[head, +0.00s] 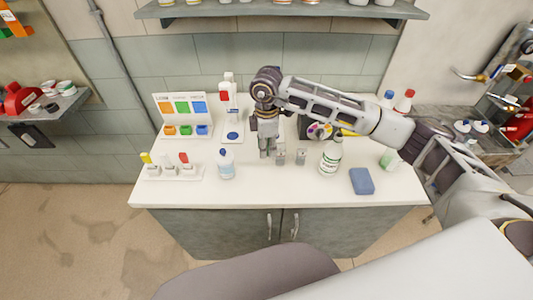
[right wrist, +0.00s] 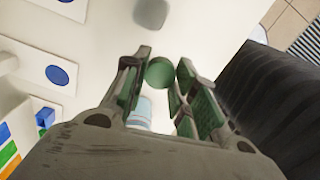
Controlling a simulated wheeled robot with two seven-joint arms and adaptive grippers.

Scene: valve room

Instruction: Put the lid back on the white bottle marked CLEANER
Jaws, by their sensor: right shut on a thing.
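A white bottle with a green label (head: 330,160) stands upright on the white counter, right of centre in the head view; its lettering is too small to read surely. My right gripper (head: 267,153) points down over the counter, left of that bottle and apart from it. In the right wrist view its fingers (right wrist: 160,85) are shut on a green round lid (right wrist: 159,72). The lid is hidden in the head view. A second bottle with a pale blue label (head: 226,166) stands to the left of the gripper. My left gripper is not in view.
A blue block (head: 362,181) lies right of that bottle. A colour-sorting board (head: 182,107) and a rack with coloured tops (head: 172,171) are at left. The counter's front strip is clear.

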